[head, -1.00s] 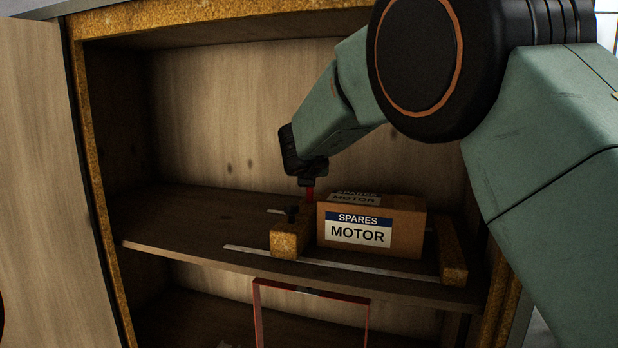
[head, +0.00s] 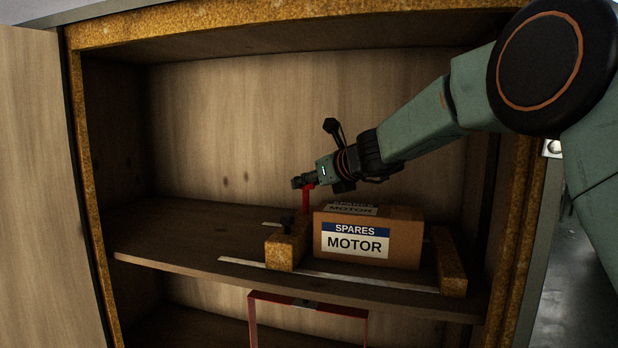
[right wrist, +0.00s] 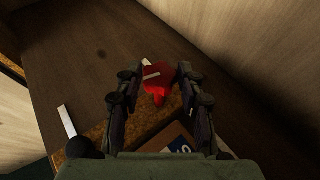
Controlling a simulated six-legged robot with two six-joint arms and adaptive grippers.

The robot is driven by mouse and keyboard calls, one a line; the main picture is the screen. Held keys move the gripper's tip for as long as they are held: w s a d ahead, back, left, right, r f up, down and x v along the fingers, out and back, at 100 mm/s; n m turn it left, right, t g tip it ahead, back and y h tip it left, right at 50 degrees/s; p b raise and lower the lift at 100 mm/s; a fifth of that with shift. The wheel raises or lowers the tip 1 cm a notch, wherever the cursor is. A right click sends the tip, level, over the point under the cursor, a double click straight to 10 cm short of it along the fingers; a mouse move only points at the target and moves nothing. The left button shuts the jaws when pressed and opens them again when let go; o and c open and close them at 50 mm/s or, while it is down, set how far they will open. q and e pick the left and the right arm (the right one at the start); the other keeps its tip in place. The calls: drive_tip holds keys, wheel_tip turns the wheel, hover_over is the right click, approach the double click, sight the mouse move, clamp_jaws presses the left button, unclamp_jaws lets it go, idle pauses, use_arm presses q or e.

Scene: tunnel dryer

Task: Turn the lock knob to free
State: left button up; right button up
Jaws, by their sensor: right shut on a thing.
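A red knob (head: 307,199) stands upright by the back of the left yellow-brown block (head: 284,250) on the cabinet shelf. The red knob (right wrist: 157,82) also shows between the fingers in the right wrist view. My right gripper (head: 303,182) reaches in from the right, nearly level, and is shut on the knob's top. In the right wrist view my right gripper (right wrist: 153,80) has one finger on each side of the red knob. A small black knob (head: 288,221) sits on top of the left block. My left gripper is not in view.
A cardboard box labelled SPARES MOTOR (head: 368,240) stands between the left block and a right block (head: 449,264). Pale strips (head: 245,261) run along the shelf (head: 165,245). A red frame (head: 254,318) stands below. The shelf's left side is clear.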

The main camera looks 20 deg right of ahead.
drive_tip(key=shift+d+r, duration=0.1)
drive_tip(key=shift+r, duration=0.15)
drive_tip(key=o, duration=0.8)
drive_tip(key=shift+c, duration=0.2)
drive_tip(key=o, duration=0.4)
drive_tip(key=shift+f, duration=0.15)
drive_tip(key=shift+v, duration=3.7)
